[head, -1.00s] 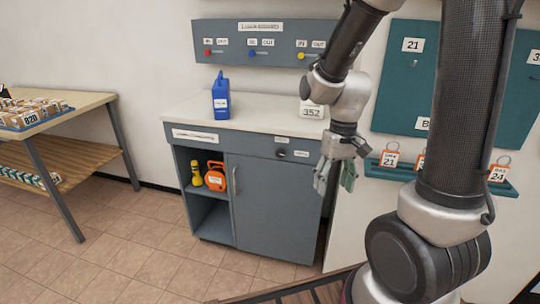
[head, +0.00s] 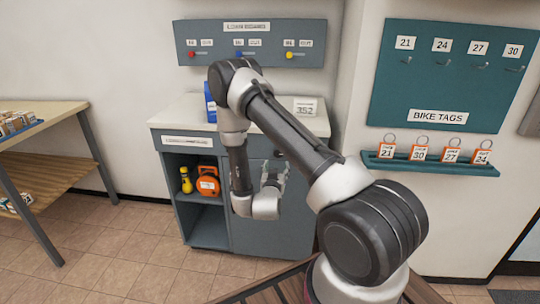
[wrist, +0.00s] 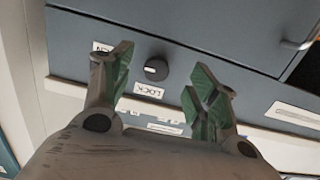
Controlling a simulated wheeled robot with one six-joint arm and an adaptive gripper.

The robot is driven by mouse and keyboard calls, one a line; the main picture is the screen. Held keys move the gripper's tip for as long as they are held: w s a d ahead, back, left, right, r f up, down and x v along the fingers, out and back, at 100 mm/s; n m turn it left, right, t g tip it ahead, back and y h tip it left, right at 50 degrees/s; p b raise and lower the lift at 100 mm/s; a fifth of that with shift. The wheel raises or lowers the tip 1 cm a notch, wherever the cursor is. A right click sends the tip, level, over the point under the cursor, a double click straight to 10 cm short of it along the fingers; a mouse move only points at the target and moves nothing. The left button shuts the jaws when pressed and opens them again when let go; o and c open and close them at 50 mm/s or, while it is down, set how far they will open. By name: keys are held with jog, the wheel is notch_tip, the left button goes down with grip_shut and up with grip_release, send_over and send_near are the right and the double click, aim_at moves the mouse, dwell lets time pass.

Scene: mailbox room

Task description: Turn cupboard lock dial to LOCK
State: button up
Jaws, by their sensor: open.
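The lock dial (wrist: 155,69) is a round black knob with a pale mark toward its left side in the wrist view. It sits on the blue-grey cupboard (head: 265,225) front. A LOCK label (wrist: 149,90), upside down, lies just below it in the wrist view. Another label (wrist: 101,47), partly hidden by a finger, lies to its left. My gripper (wrist: 162,72) is open, with green-padded fingertips spread on either side of the dial in the picture. Contact cannot be told. In the head view, my gripper (head: 275,172) is in front of the cupboard's upper right.
An open shelf left of the door holds a yellow flashlight (head: 186,180) and an orange reel (head: 208,182). A teal tag rack (head: 430,167) is on the right wall.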

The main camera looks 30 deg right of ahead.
jog(key=w+d+r+t, duration=0.1)
jog(key=w+d+r, duration=0.1)
jog(key=w+d, duration=0.2)
jog(key=w, duration=0.2)
jog(key=shift+w+d, duration=0.15)
jog(key=shift+w, duration=0.15)
jog(key=shift+r, duration=0.1)
jog(key=c, duration=1)
